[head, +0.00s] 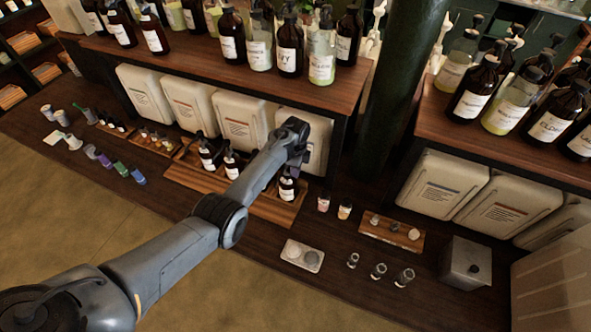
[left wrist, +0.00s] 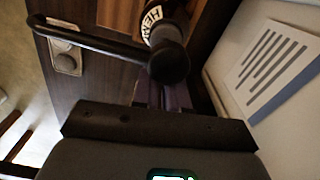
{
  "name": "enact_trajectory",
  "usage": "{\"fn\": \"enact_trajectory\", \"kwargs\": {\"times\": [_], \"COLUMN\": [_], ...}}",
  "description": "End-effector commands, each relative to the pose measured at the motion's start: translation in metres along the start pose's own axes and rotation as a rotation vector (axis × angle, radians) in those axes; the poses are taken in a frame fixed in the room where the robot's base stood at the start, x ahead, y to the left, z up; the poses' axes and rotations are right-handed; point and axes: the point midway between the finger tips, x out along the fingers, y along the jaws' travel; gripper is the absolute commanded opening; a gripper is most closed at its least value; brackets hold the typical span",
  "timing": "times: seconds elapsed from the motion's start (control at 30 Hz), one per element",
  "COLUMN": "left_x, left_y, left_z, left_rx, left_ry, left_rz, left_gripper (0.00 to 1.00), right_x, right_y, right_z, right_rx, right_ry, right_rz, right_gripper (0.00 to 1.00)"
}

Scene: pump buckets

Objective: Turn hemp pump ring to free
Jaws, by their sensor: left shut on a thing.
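The hemp bottle (head: 287,188) is a dark amber bottle with a white label and a black pump. It stands upright at the right end of a wooden tray. In the left wrist view its label reads "HEM" (left wrist: 153,20), partly hidden by the black pump head (left wrist: 168,62), whose long spout points left. My left gripper (head: 296,160) is over the bottle's top and shut on the pump, with its fingers (left wrist: 162,94) just below the pump head. My right gripper is not in view.
Two other pump bottles (head: 207,152) (head: 231,162) stand left on the same tray (head: 262,207). Pale canisters (head: 244,124) stand close behind, under a wooden shelf (head: 215,67). A small pale dish (head: 302,256) and several small glasses lie to the front right.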

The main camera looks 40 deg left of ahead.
Motion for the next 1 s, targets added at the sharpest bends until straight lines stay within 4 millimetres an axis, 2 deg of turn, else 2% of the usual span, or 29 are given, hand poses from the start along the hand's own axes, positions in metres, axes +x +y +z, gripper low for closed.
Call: {"fn": "enact_trajectory", "kwargs": {"times": [0.6, 0.63, 0.7, 1.0], "left_x": [-0.0003, -0.0003, -0.0003, -0.0018], "left_y": [-0.0020, -0.0020, -0.0020, -0.0021], "left_z": [-0.0001, -0.0001, -0.0002, -0.0002], "left_rx": [-0.056, -0.056, -0.056, -0.055], "left_ry": [0.000, 0.000, 0.000, 0.000], "left_rz": [0.000, 0.000, 0.000, -0.001], "left_gripper": [0.00, 0.18, 0.24, 0.24], "right_x": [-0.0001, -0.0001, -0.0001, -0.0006], "right_y": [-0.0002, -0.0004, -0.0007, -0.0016], "right_z": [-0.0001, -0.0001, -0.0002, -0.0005], "right_rx": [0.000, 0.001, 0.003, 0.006], "right_ry": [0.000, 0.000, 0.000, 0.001], "right_rz": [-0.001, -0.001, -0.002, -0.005], "right_gripper": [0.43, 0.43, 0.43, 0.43]}}
